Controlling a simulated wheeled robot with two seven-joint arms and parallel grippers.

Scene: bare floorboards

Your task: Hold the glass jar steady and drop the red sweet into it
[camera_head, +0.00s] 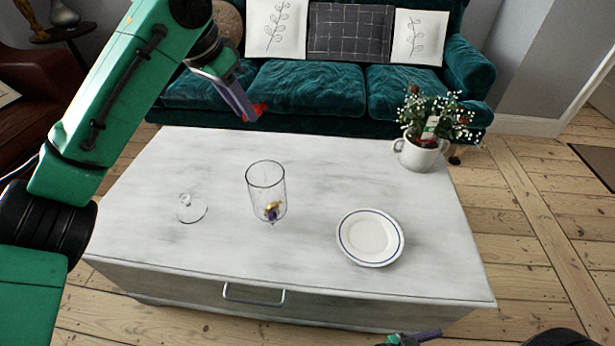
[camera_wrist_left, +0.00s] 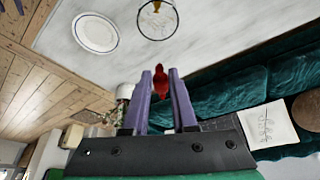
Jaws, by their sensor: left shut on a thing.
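The clear glass jar (camera_head: 266,178) stands upright on the table, with a few gold and purple sweets (camera_head: 272,211) at its bottom. Its rim shows at the top edge of the left wrist view (camera_wrist_left: 140,28). My left gripper (camera_head: 248,108) is shut on the red sweet (camera_head: 260,109), above the table's far edge, behind and above the jar. The red sweet sits between the purple fingertips in the left wrist view (camera_wrist_left: 159,82). Part of my right gripper (camera_head: 414,338) shows at the bottom edge, in front of the table and apart from the jar; its jaws cannot be made out.
A glass lid (camera_head: 191,209) with a knob lies left of the jar on the white table (camera_head: 320,165). A blue-rimmed plate (camera_head: 370,238) lies to the right. A white pot of flowers (camera_head: 420,155) stands at the far right corner. A teal sofa (camera_head: 310,90) stands behind.

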